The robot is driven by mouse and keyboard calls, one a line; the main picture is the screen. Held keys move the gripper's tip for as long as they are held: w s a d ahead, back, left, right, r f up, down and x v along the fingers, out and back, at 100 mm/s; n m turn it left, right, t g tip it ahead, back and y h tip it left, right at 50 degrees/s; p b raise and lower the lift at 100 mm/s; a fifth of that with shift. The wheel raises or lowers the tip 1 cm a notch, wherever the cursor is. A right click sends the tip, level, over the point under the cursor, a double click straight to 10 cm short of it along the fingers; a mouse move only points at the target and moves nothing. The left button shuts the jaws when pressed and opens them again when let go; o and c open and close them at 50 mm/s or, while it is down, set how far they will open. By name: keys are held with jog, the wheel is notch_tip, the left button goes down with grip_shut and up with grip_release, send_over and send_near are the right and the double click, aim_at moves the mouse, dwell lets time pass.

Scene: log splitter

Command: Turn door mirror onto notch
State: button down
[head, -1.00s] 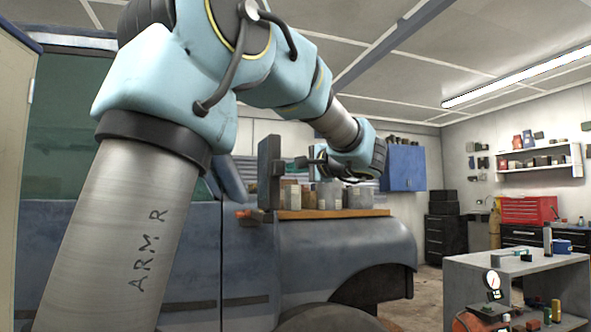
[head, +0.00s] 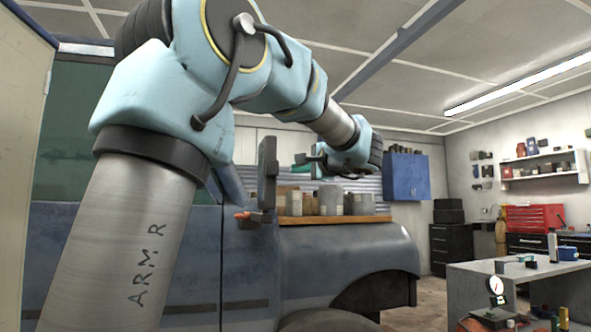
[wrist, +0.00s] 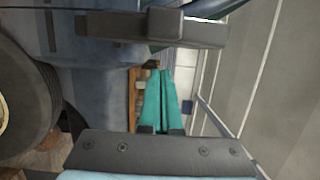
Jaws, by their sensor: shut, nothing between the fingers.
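The door mirror (head: 267,172) is a dark grey upright panel beside the blue vehicle's door, with a short arm at its foot. In the wrist view the mirror (wrist: 150,27) is a dark bar across the top, beyond my fingertips. My gripper (head: 298,160) is just right of the mirror in the head view. Its teal fingers (wrist: 160,72) lie together, with nothing between them. A gap shows between the fingertips and the mirror in the wrist view. I cannot make out a notch.
The blue vehicle (head: 345,262) fills the left and middle. A wooden board (head: 335,219) with several boxes and cans lies on its hood, below my gripper. A grey workbench (head: 520,275) stands at right. Open floor shows between vehicle and bench.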

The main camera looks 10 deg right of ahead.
jog(key=b+v, duration=0.2)
jog(key=v, duration=0.8)
